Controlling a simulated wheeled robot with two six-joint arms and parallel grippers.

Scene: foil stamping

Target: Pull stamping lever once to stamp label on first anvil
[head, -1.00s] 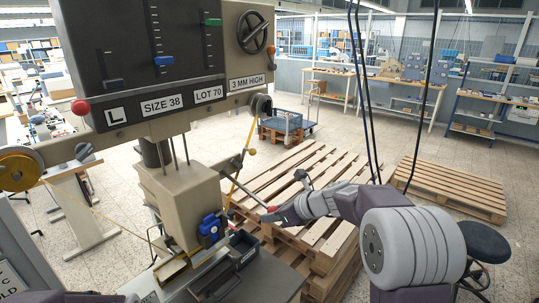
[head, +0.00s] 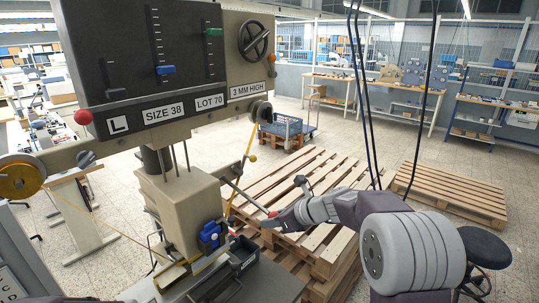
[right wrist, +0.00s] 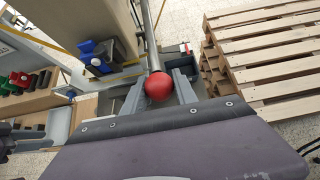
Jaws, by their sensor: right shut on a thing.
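The stamping machine (head: 185,215) stands at left with a beige press head and a dark panel reading L, SIZE 38, LOT 70 and 3 MM HIGH. The stamping lever (head: 245,197) slopes down to the right from its side and ends in a red knob (right wrist: 158,86). My right gripper (right wrist: 157,80) is shut on the red knob, with one finger on each side of it. In the head view my right gripper (head: 277,218) is at the lever's end. The label and first anvil cannot be made out under the press head.
A blue part (head: 211,236) sits at the press head's base, beside a black tray (head: 242,250). Stacked wooden pallets (head: 325,240) stand close behind my right arm. Another pallet (head: 455,185) and a black stool (head: 483,245) are at right. Dark cables (head: 367,110) hang nearby.

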